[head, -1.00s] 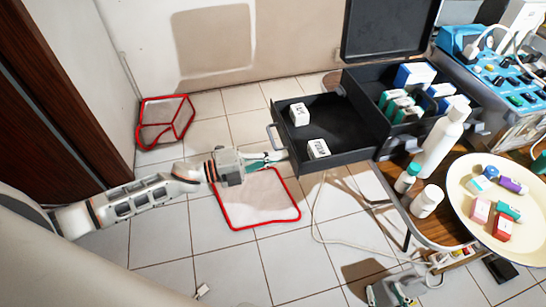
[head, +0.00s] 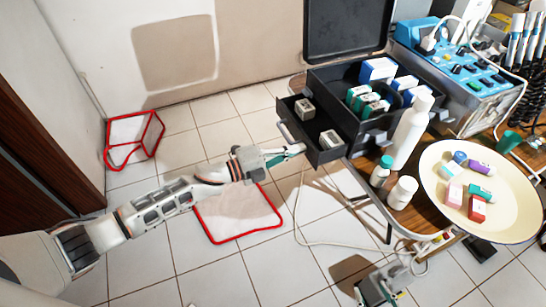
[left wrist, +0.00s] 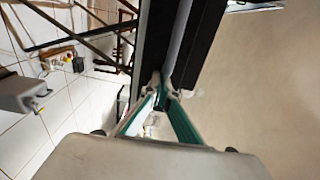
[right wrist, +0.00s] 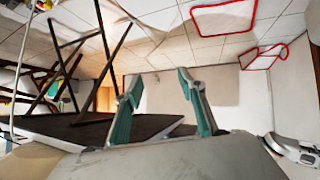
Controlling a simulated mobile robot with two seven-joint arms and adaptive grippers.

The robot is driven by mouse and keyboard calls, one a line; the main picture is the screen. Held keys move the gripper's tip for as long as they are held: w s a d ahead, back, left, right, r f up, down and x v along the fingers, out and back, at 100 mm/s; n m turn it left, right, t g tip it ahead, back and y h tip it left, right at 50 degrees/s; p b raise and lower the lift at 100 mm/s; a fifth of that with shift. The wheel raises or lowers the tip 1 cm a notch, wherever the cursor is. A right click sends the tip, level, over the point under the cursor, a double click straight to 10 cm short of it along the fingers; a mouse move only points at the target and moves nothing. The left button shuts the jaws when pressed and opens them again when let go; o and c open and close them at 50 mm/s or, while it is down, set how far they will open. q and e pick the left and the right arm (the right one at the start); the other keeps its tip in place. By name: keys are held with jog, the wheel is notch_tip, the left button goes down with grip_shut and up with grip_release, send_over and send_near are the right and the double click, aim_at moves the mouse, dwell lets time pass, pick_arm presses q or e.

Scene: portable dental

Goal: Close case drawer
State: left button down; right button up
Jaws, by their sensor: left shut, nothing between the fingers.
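The black case (head: 345,85) stands on the wooden table with its lid (head: 345,30) up. Its drawer (head: 325,155) sticks out partway to the left, with two small boxes (head: 330,138) inside and a light handle (head: 285,132) on its front. My left gripper (head: 300,149) is shut and empty, its tips at the near end of the drawer front. In the left wrist view its tips (left wrist: 160,90) meet against a dark panel edge; firm contact is hard to tell. My right gripper (right wrist: 158,82) is open and empty, low in front of the table; it also shows in the head view (head: 380,292).
White bottles (head: 408,130) and a cream plate (head: 440,215) with small boxes stand right of the case. A blue device (head: 460,60) is behind. A cable hangs below the drawer.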

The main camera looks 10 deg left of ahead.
aim_at(323, 142)
pick_arm(q)
jog(key=b+x, duration=0.1)
jog(key=x, duration=0.8)
jog(key=shift+w+d+f+b, duration=0.15)
jog(key=shift+d+b, duration=0.05)
jog(key=shift+b, duration=0.15)
jog(key=shift+w+d, duration=0.25)
jog(key=shift+d, duration=0.1)
pick_arm(e)
jog(key=shift+w+a, duration=0.1)
jog(key=shift+w, duration=0.45)
jog(key=shift+s, duration=0.1)
